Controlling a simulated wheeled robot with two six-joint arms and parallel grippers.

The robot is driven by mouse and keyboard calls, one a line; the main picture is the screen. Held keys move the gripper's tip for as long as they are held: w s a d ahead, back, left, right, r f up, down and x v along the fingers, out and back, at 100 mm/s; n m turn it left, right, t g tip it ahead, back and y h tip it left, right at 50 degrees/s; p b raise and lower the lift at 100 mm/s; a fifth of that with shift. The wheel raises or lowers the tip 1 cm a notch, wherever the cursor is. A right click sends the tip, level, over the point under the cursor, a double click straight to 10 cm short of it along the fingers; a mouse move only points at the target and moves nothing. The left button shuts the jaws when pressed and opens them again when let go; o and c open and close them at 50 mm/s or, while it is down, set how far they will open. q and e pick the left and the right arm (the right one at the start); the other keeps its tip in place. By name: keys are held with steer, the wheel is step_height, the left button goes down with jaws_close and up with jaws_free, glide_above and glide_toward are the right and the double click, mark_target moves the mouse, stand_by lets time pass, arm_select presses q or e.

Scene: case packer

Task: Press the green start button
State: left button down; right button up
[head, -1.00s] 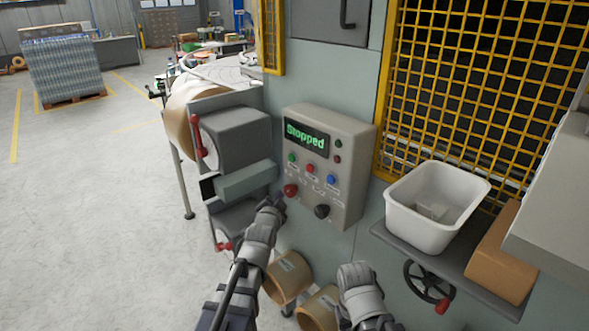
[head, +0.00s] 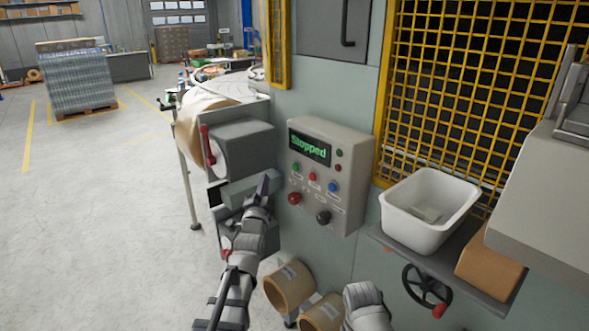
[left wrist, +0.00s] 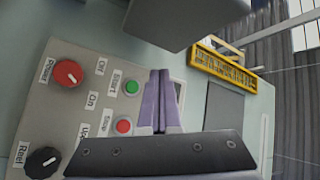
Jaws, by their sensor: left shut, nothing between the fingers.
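The grey control panel (head: 350,150) is on the machine wall, with its display (head: 309,148) reading "Stopped". The green start button (head: 296,168) is at the panel's left, below the display. In the left wrist view the green button (left wrist: 132,87) sits beside a "Start" label, just left of the fingertips. My left gripper (head: 270,178) is shut and empty, left of the panel at about button height. Its closed fingers (left wrist: 160,75) show in the wrist view, and no contact with the button is visible. My right arm shows at the bottom, but its fingers cannot be made out.
A red button (head: 313,177), blue button (head: 332,187), red knob (head: 294,198) and black knob (head: 323,217) are close by on the panel. A grey machine block (head: 245,145) is left of it. A white bin (head: 432,230) stands on a shelf at right.

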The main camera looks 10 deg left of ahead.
mark_target(296, 167)
arm_select(q)
steer(key=w+d, duration=0.5)
steer(key=w, duration=0.1)
steer(key=shift+w, duration=0.3)
stand_by(2.0)
steer(key=shift+w+d, duration=0.3)
steer(key=shift+w, duration=0.05)
